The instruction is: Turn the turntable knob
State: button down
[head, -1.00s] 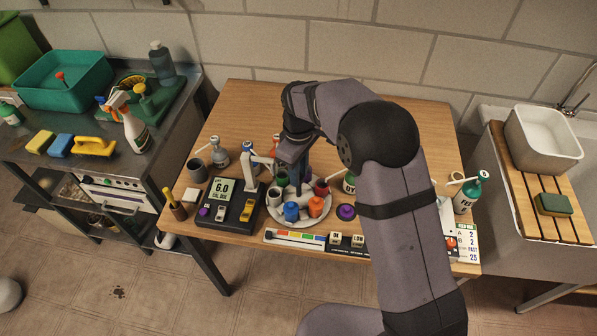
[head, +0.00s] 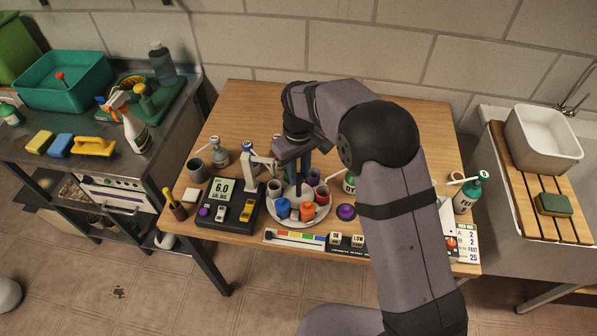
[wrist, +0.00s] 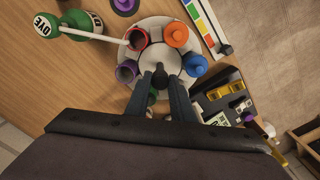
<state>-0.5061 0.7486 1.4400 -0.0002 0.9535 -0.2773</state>
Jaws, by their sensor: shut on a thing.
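The round pale turntable (head: 301,219) sits on the wooden table and carries several coloured cups around its rim. An orange cup (head: 308,210) and a blue cup (head: 282,208) are at its front, and a red-rimmed cup (head: 322,194) is at its right. The turntable also fills the upper middle of the wrist view (wrist: 164,56). My gripper (wrist: 158,82) points down over its centre, its fingers closed on the dark knob (wrist: 158,72).
A green bottle (wrist: 76,24) with a long spout reaches toward the red-rimmed cup.

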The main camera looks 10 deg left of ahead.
jog(key=c, duration=1.5)
grip_release()
jog(key=shift+c, duration=0.2)
jog(key=shift+r, duration=0.1)
jog(key=shift+r+b, duration=1.2)
jog(key=shift+r, duration=2.45)
